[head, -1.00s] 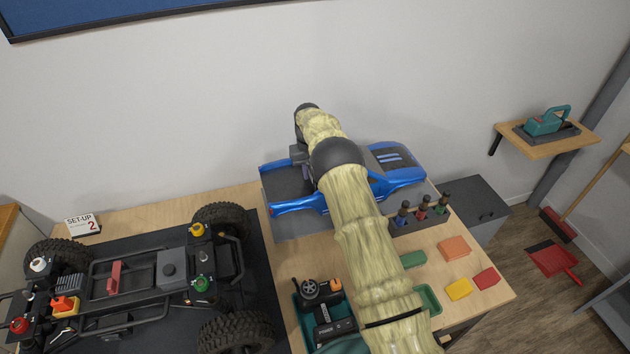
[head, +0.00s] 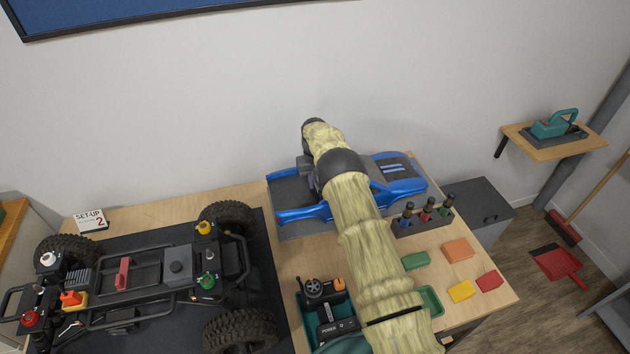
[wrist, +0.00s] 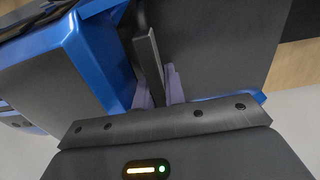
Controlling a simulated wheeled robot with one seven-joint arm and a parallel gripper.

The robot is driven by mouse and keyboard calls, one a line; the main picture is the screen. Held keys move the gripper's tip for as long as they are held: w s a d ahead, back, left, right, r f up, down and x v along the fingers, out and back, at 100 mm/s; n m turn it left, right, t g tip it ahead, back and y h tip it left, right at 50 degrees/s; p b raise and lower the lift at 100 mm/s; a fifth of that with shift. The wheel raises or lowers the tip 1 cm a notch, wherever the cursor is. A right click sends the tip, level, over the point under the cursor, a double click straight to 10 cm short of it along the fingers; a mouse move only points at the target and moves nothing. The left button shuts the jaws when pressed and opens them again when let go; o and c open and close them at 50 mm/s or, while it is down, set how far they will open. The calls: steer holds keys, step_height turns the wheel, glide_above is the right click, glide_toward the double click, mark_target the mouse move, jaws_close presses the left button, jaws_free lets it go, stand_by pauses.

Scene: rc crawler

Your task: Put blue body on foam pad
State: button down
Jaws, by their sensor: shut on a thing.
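The blue body (head: 402,187) is a truck shell with a dark roof and blue stripes. It is over the grey foam pad (head: 302,229) at the back of the bench, roughly level. I cannot tell whether its underside touches the pad all over. My gripper (wrist: 160,90) is shut on a dark bar of the body, between purple fingertips in the wrist view. The blue body's side panel (wrist: 92,60) shows there beside the fingers. In the head view my arm covers the middle of the body and most of the gripper.
The crawler chassis (head: 175,267) stands on a dark mat at left. A driver rack (head: 423,222) is close in front of the body at right. A green tray (head: 308,312) with parts and coloured blocks (head: 458,250) lie nearer the front. The wall is close behind.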

steer(key=c, duration=1.5)
jaws_free()
steer(key=shift+f, duration=0.15)
steer(key=shift+a, duration=0.2)
steer(key=shift+w+d+r, duration=0.1)
steer(key=shift+d+r, duration=0.05)
steer(key=shift+r, duration=0.5)
step_height(320, 180, up, 11)
steer(key=shift+b, duration=1)
